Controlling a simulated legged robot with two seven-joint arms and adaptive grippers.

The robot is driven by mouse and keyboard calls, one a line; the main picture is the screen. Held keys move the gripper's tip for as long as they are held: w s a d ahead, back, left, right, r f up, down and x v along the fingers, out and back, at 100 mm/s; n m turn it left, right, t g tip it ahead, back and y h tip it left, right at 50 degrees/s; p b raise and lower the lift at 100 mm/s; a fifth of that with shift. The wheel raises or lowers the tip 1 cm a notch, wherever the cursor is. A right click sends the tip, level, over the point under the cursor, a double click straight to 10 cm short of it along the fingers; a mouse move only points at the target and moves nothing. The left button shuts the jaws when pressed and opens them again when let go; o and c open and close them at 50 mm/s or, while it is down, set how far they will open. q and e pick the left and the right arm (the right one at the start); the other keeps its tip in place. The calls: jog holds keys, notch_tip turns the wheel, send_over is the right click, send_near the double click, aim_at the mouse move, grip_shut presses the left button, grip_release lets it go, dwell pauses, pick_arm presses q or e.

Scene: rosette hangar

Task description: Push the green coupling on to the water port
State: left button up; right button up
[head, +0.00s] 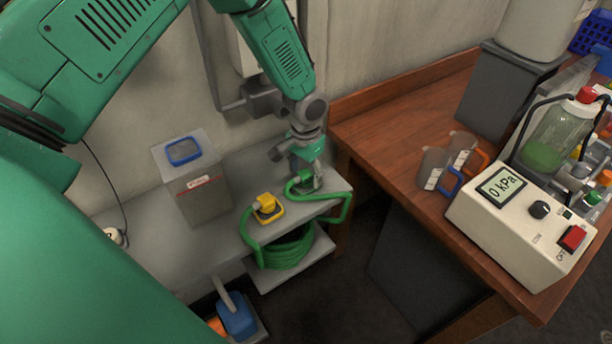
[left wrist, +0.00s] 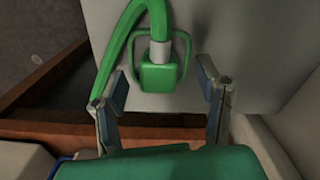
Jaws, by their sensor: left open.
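In the head view the coupling (head: 300,184) sits at the right end of the grey bench. My left gripper (left wrist: 165,90) is open, with one finger on each side of the coupling and a gap on both sides. In the head view the left gripper (head: 303,168) points down over the coupling and partly hides it. I cannot make out the water port for sure. My right gripper is not in view.
A yellow fitting (head: 267,207) sits left of the coupling, near a lidded grey box (head: 197,190). Coiled green hose (head: 288,250) lies on a shelf below. A wooden table (head: 395,120) with a gauge box (head: 520,225) stands right. A blue pedal (head: 238,318) is low down.

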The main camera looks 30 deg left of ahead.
aim_at(305, 173)
pick_arm(q)
jog(key=shift+f, duration=0.35)
jog(key=c, duration=1.1)
jog(key=shift+r, duration=0.1)
notch_tip(305, 173, up, 10)
jog(key=shift+f+b, duration=0.1)
jog(key=shift+b, duration=0.4)
